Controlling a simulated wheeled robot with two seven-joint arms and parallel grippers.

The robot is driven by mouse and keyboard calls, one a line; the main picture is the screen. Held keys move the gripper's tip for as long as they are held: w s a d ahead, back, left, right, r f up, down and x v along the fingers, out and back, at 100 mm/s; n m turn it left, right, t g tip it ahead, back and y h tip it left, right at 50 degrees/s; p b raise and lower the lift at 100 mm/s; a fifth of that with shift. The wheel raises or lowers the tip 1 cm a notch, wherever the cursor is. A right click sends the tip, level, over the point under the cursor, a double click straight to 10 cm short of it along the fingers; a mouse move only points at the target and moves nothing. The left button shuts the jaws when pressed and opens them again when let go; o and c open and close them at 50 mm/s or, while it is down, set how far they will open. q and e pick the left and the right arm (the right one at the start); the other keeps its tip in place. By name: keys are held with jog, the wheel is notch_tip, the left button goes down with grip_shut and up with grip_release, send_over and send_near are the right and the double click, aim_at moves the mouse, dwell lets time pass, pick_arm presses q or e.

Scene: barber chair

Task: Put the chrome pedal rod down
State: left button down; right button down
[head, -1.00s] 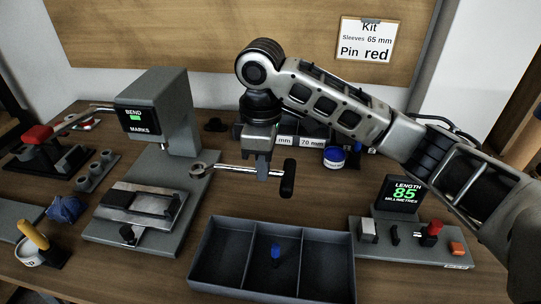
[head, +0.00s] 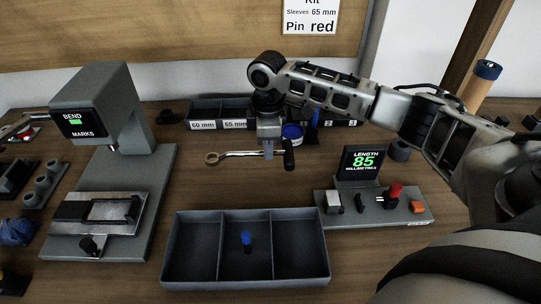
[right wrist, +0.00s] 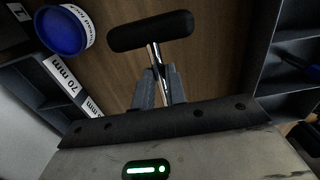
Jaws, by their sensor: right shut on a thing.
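The chrome pedal rod (head: 238,154) has a ring at its left end and a black rubber crosspiece (head: 289,154) at its right end. My right gripper (head: 268,154) is shut on the rod near the crosspiece and holds it level above the table, behind the grey tray. In the right wrist view the gripper fingers (right wrist: 159,88) close around the rod, and the black crosspiece (right wrist: 150,31) lies just beyond them; the ring end is hidden there. My left gripper is not in view.
A grey three-compartment tray (head: 246,284) stands in front, with a blue-topped pin (head: 246,238) in its middle compartment. A bend press (head: 105,110) is at left, a length gauge (head: 375,208) at right. Labelled bins (head: 205,112) and a blue tub (head: 292,134) stand behind.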

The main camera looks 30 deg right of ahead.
jog(key=shift+d+f, duration=0.2)
jog(key=shift+f, duration=0.75)
jog(key=shift+d+f, duration=0.15)
jog(key=shift+f, duration=0.75)
jog(key=shift+f, duration=0.15)
jog(key=c, duration=1.4)
grip_release()
jog(key=shift+c, duration=0.2)
notch_tip(320, 180, up, 12)
jog(key=shift+r, duration=0.15)
